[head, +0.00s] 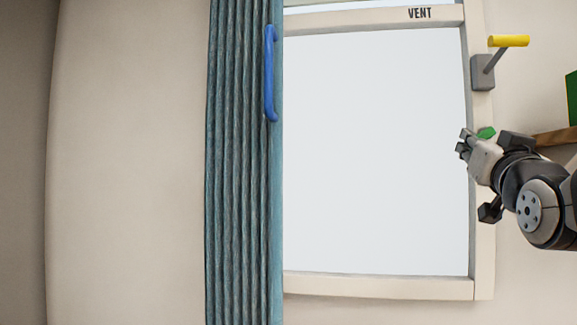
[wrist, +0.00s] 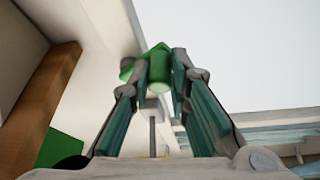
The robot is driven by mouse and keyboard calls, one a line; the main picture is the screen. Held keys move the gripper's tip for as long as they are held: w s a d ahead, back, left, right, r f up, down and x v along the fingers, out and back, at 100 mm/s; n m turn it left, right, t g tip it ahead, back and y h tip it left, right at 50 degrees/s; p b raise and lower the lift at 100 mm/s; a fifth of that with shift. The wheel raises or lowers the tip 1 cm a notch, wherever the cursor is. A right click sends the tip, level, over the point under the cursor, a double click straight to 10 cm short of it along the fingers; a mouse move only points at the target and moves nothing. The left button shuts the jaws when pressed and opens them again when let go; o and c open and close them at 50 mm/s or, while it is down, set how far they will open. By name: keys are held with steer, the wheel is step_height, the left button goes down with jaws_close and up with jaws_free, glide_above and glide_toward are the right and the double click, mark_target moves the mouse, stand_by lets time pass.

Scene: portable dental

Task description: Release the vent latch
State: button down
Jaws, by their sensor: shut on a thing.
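A green knob-like piece (head: 486,132) shows at the right side of the window frame, below the grey bracket. My gripper (head: 464,145) is at it, partly covering it. In the wrist view the green piece (wrist: 159,72) sits between the two fingertips of my gripper (wrist: 163,68), which are shut on it. The grey bracket (head: 482,72) on the right frame post carries a lever with a yellow handle (head: 509,41), apart from my gripper. No label marks either piece as the latch. The word VENT is on the top rail of the window frame (head: 380,20).
A pleated blue-green curtain (head: 235,170) with a blue handle (head: 270,75) hangs at the window's left side. A wooden shelf (head: 557,138) with a green box (head: 572,97) is on the right, close to my arm. The pane's front is clear.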

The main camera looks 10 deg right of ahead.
steer(key=shift+r+m+g+h+b, duration=0.2)
steer(key=shift+m+g+h+b, duration=0.1)
steer(key=shift+m, duration=0.4)
steer(key=shift+r, duration=0.1)
steer(key=c, duration=1.5)
jaws_free()
steer(key=shift+d, duration=0.1)
steer(key=v, duration=1.2)
steer(key=shift+w, duration=0.1)
